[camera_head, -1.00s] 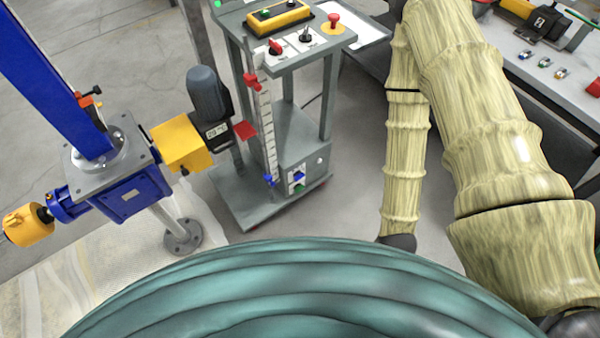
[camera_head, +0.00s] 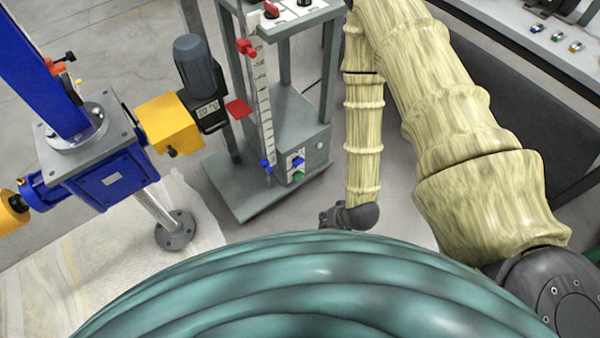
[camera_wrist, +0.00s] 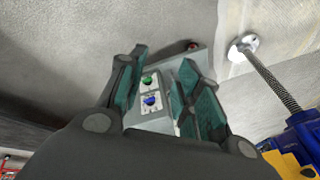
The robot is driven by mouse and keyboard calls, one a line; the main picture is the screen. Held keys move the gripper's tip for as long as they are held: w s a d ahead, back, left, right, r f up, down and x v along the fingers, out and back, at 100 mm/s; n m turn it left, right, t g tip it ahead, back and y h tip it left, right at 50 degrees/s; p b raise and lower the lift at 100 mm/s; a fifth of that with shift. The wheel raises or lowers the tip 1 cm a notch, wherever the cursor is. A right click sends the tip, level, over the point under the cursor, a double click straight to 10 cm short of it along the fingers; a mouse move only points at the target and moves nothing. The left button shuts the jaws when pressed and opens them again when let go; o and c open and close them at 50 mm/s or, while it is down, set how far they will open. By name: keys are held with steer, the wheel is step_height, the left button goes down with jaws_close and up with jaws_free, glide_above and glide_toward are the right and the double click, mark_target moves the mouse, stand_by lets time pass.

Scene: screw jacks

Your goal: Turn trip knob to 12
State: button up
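A grey box low on the control stand carries a blue knob (camera_head: 298,161) above a green knob (camera_head: 298,176). The wrist view shows the blue knob (camera_wrist: 152,101) and the green knob (camera_wrist: 148,81) on small white plates, between my fingers in the picture. A red knob (camera_head: 271,9) and a black knob (camera_head: 304,3) sit on the stand's top panel. I cannot read which is the trip knob or any setting. My gripper (camera_wrist: 160,88) is open and empty; in the head view it (camera_head: 335,216) is right of the stand, apart from it, with its fingers partly hidden.
A vertical scale (camera_head: 262,95) with a red pointer (camera_head: 246,47) and a blue pointer (camera_head: 265,166) is on the stand. A blue screw jack (camera_head: 110,185) and yellow coupling (camera_head: 170,124) stand left. A bench (camera_head: 545,45) is at the right. Floor between is clear.

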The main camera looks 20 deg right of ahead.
steer(key=w+f+m+t+y+b, duration=0.2)
steer(key=w+f+m+t+b, duration=0.35)
steer(key=w+f+b, duration=1.05)
steer(key=m+t+y+b, duration=0.3)
steer(key=m+t+b, duration=0.35)
steer(key=b, duration=1.25)
glide_toward(298, 161)
steer(key=w+a+f+n+t+b, duration=0.1)
steer(key=w+a+b, duration=0.2)
steer(key=w, duration=0.4)
steer(key=shift+w+f+n+b, duration=0.2)
steer(key=shift+f+n+b, duration=0.1)
steer(key=shift+b, duration=0.1)
jaws_close()
